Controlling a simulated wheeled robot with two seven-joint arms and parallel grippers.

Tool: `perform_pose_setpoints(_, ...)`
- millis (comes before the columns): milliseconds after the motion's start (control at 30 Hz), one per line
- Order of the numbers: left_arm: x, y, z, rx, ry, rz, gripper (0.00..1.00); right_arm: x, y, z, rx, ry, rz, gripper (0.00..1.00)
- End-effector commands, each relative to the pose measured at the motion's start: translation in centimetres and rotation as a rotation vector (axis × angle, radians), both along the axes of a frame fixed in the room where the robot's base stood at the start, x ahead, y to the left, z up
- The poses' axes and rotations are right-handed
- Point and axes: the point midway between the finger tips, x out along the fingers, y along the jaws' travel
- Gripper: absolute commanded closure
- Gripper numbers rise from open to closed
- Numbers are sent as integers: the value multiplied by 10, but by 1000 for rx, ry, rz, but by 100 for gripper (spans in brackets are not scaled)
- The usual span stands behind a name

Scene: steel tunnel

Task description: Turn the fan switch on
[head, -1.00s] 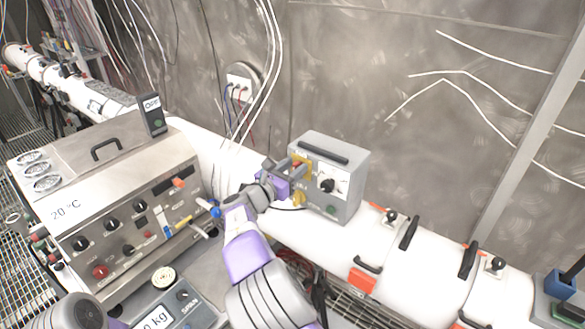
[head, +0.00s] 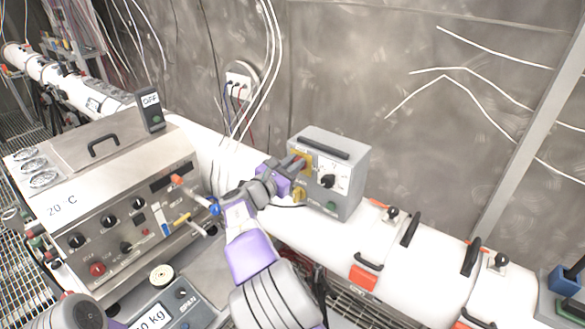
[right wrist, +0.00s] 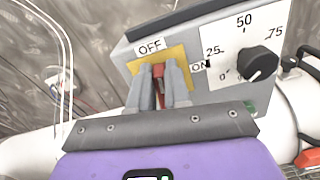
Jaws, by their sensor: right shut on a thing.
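A grey control box (head: 349,199) stands on the white pipe, with a dark handle on top. The right wrist view shows its yellow switch plate (right wrist: 181,53), with an OFF label (right wrist: 150,47) above and an ON label (right wrist: 199,66) at its right. A small red switch lever (right wrist: 160,72) stands at the plate between the two fingertips. My right gripper (head: 299,163) is at the box's left front, its fingers closed on the red lever (right wrist: 158,82). The fingers partly hide the lever and plate. My left gripper is not in view.
A black knob (right wrist: 258,62) on a 0-to-75 dial sits right of the switch. A large instrument box (head: 110,225) stands at left, with a small OFF display (head: 150,101) behind it. The white pipe (head: 430,255) with black handles runs right. Cables hang along the wall.

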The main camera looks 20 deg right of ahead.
Motion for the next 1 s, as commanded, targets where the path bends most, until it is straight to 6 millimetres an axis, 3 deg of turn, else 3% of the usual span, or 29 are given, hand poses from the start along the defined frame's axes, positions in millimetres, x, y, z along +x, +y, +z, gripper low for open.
perform_pose_setpoints(1000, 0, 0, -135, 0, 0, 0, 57, -12, -9, -18, 590, -756, 0, 100)
